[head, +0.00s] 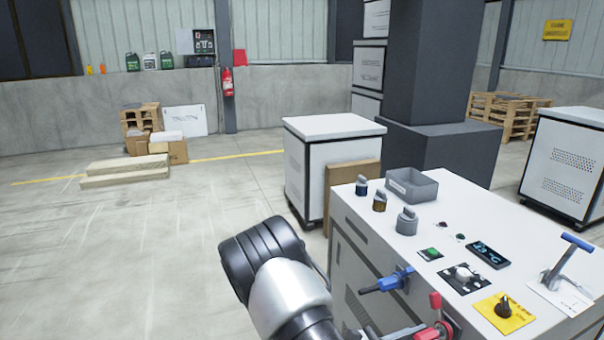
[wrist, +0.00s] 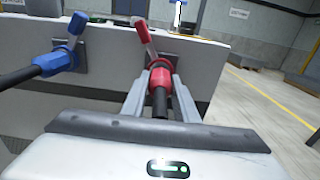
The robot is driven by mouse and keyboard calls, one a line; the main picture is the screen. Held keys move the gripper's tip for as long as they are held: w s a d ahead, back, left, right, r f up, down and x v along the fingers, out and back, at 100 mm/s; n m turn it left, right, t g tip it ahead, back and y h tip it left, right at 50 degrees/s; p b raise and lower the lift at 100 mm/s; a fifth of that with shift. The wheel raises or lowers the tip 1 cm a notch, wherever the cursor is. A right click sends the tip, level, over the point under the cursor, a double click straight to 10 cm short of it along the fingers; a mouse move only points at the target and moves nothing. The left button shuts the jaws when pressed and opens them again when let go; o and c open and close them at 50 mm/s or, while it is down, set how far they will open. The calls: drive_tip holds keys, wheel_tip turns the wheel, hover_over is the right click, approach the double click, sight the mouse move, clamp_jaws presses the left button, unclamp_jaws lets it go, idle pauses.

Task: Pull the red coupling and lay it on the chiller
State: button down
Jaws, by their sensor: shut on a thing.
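The red coupling (wrist: 159,79) sits at a dark socket plate on the front of the white machine, with a black hose running back from it. A red lever (wrist: 143,29) stands up at that socket. My gripper (wrist: 160,88) is shut on the red coupling, one grey finger on each side. In the head view the red coupling (head: 428,334) shows only partly at the bottom edge. A white cabinet on casters (head: 308,172) stands behind the machine; I cannot tell from any label which unit is the chiller.
A blue coupling (wrist: 44,66) with a blue lever (wrist: 77,23) is left of the red one. The machine top (head: 455,215) carries a grey bin (head: 412,186), several knobs and a blue-handled lever (head: 568,258). Open floor (head: 130,250) lies to the left.

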drive_tip(key=shift+v, duration=2.1)
drive_tip(key=w+a+r+n+t+y+p, duration=0.3)
drive_tip(key=r+p, duration=0.4)
drive_tip(key=r, duration=0.3)
drive_tip(key=w+a+r+n+t+y+p, duration=0.3)
drive_tip(key=a+r+n+t+y+p, duration=0.2)
drive_tip(key=r+p, duration=0.3)
wheel_tip(320, 180, up, 3)
drive_tip(key=shift+w+a+f+t, duration=0.15)
drive_tip(key=shift+w+a+t, duration=0.1)
drive_tip(key=shift+t, duration=0.55)
drive_tip(key=shift+s, duration=0.2)
